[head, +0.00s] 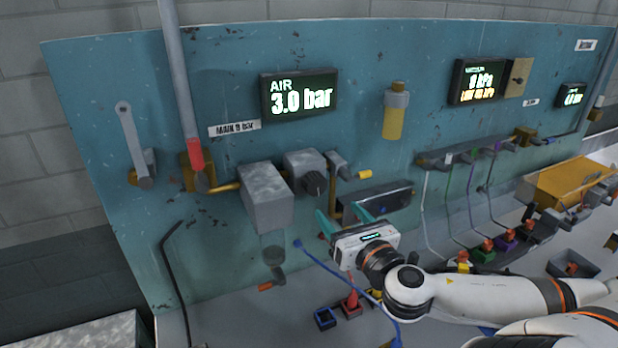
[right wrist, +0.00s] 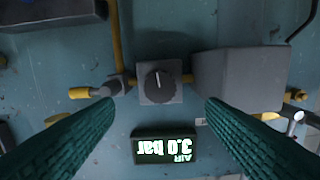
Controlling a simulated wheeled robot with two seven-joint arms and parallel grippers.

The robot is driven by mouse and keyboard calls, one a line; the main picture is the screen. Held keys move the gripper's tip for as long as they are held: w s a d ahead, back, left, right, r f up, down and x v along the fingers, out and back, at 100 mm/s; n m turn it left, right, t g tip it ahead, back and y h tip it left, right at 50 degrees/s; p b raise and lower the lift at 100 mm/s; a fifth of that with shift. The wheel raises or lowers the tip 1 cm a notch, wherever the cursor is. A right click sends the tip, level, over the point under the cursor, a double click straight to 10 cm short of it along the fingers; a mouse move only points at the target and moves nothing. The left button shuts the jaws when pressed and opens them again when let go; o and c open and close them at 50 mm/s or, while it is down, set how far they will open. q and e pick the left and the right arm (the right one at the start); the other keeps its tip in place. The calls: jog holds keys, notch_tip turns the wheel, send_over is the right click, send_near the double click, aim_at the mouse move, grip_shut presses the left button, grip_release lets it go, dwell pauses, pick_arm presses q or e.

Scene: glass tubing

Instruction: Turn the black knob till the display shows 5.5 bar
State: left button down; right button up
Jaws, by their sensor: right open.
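The black knob (head: 315,184) sits on the front of a grey regulator block (head: 304,161) on the blue panel. The knob (right wrist: 160,82) also shows near the middle of the right wrist view, with a pale pointer mark on its face. The AIR display (head: 299,94) reads 3.0 bar; it appears upside down in the right wrist view (right wrist: 164,147). My right gripper (head: 345,222) is open and empty, below and right of the knob in the head view. Its two green fingers stand apart on either side of the knob in the right wrist view, not touching it. My left gripper is not in view.
A grey box (head: 266,197) stands out from the panel just left of the knob. A small valve with a yellow end (head: 364,174) is just right. A dark bar (head: 378,203) lies below right. A red-sleeved pipe (head: 195,154) runs up at left.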

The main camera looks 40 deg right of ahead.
aim_at(318, 187)
jog(key=b+x, duration=0.2)
jog(key=x, duration=0.6)
jog(key=shift+w+d, duration=0.2)
jog(key=shift+w, duration=0.15)
jog(key=shift+w+d, duration=0.15)
jog(key=shift+w, duration=0.2)
jog(key=shift+w+d+r, duration=0.1)
jog(key=shift+w+r, duration=0.05)
jog(key=shift+w, duration=0.3)
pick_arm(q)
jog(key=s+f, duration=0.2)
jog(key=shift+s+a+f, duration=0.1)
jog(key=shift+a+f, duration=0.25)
pick_arm(e)
jog(key=shift+w+d, duration=0.1)
jog(key=shift+w, duration=0.15)
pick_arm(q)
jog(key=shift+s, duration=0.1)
